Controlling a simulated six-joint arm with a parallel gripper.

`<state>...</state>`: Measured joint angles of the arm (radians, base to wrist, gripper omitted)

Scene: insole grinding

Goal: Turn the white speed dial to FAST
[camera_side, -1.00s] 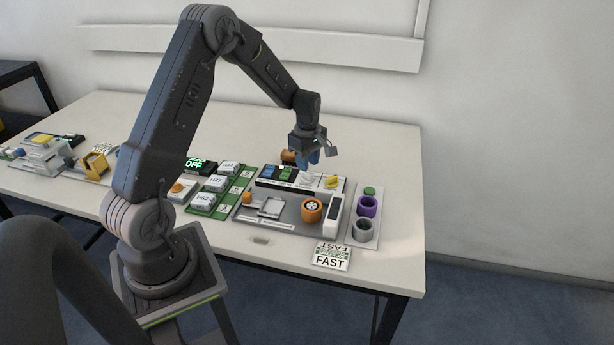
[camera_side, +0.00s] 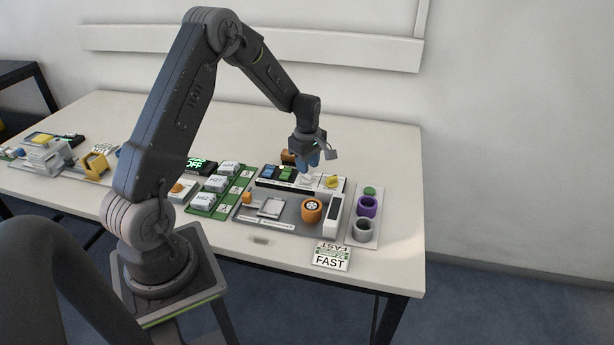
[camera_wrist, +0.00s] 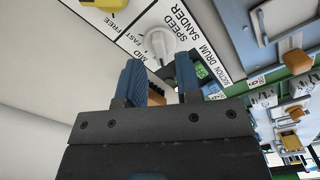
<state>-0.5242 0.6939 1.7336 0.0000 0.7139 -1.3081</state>
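The white speed dial (camera_wrist: 160,43) sits on a white panel lettered "SANDER SPEED", with "MID" and "FAST" printed beside it. In the side view the dial (camera_side: 307,178) is small and partly hidden under my gripper. Which mark the dial points to I cannot tell. My gripper (camera_wrist: 160,73) has two blue fingers, spread apart with a clear gap and nothing held between them. In the wrist view the dial lies just past the fingertips, in line with the gap. In the side view my gripper (camera_side: 309,163) hovers just above the dial, pointing down.
A yellow knob (camera_side: 332,182) stands right of the dial; it also shows in the wrist view (camera_wrist: 104,4). Green and blue switches (camera_side: 277,173) are to its left. An orange wheel (camera_side: 312,209) and a white block (camera_side: 333,214) stand in front. A FAST card (camera_side: 330,261) lies near the table edge.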

